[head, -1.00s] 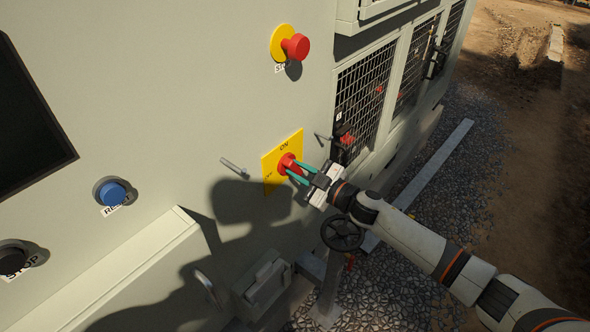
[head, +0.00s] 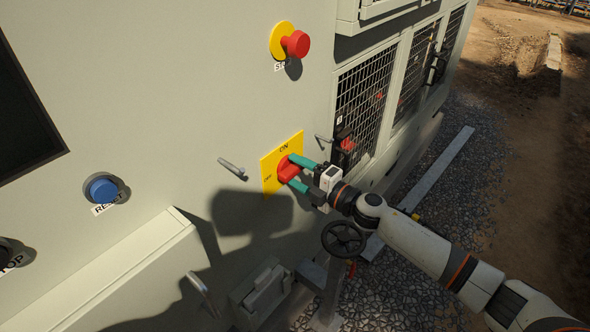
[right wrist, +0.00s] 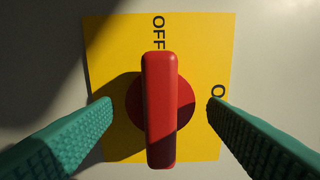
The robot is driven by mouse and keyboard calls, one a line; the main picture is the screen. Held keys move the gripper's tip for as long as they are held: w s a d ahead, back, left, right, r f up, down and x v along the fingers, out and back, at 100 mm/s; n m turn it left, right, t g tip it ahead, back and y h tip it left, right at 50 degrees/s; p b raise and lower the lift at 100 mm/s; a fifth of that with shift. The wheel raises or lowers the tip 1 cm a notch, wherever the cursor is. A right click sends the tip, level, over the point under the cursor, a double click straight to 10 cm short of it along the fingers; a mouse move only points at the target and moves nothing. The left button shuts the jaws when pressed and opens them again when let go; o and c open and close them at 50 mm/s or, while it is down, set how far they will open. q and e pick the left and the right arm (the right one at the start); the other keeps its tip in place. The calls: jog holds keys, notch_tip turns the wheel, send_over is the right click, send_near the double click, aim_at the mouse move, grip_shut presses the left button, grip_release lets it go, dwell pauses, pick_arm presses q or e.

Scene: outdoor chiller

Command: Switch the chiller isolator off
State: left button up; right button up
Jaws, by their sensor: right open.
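The isolator is a red rotary handle (head: 288,169) on a yellow plate (head: 268,176) on the chiller's wall. The plate reads ON at the top and OFF at the left in the head view. In the right wrist view the red handle (right wrist: 160,110) stands upright in the picture, its upper end just below the OFF label (right wrist: 158,35). My right gripper (head: 297,174) is open, its teal fingers on either side of the handle. In the right wrist view both fingers of the gripper (right wrist: 160,112) are clear of the handle. My left gripper is out of view.
A red mushroom button (head: 296,44) on a yellow base sits above the isolator. A blue reset button (head: 103,188) is at the left. Thin metal handles (head: 231,166) stick out nearby. A black handwheel (head: 343,239) is below my right wrist; mesh panels (head: 360,97) are to the right.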

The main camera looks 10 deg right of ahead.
jog(key=v, duration=0.7)
dwell(0.3)
